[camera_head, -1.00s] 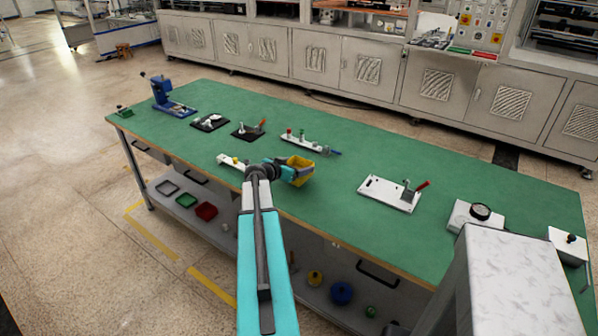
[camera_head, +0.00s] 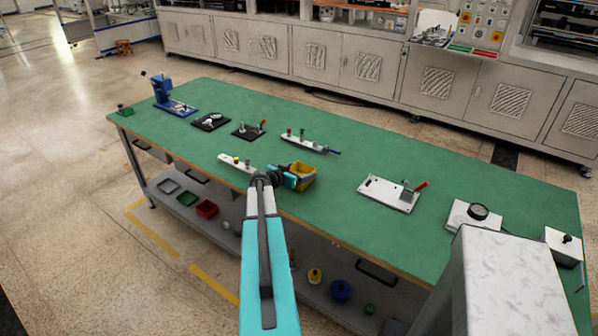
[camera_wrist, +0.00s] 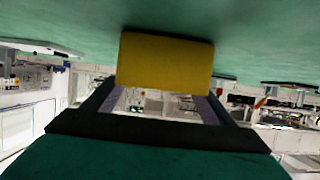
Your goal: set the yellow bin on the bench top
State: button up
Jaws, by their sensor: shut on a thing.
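The yellow bin (camera_head: 302,179) is at the front part of the green bench top (camera_head: 350,187), near the bench's middle. In the wrist view the yellow bin (camera_wrist: 166,62) shows as a plain yellow wall between the fingers, close to the green surface (camera_wrist: 255,40). My gripper (camera_head: 288,178) is shut on the bin's left side in the head view, and its fingers show in the wrist view (camera_wrist: 160,103). I cannot tell whether the bin's base touches the bench top. The bin looks about upright, with its open side up.
A white strip with knobs (camera_head: 240,163) lies just left of the gripper. A white fixture with a blue handle (camera_head: 308,143) is behind the bin. A white plate with a red-handled clamp (camera_head: 390,193) stands to the right. Bare green top lies between bin and plate.

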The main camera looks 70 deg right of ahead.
jog(key=shift+f+b, duration=0.1)
jog(key=shift+b, duration=0.2)
jog(key=o, duration=1.1)
jog(key=shift+r+p, duration=0.2)
jog(key=shift+p, duration=0.2)
jog(key=shift+w+a+r+b, duration=0.1)
jog(key=shift+w+a+b, duration=0.05)
jog(key=shift+a+b, duration=0.4)
jog(key=b+v, duration=0.3)
jog(key=v, duration=0.8)
jog(key=shift+d+r, duration=0.1)
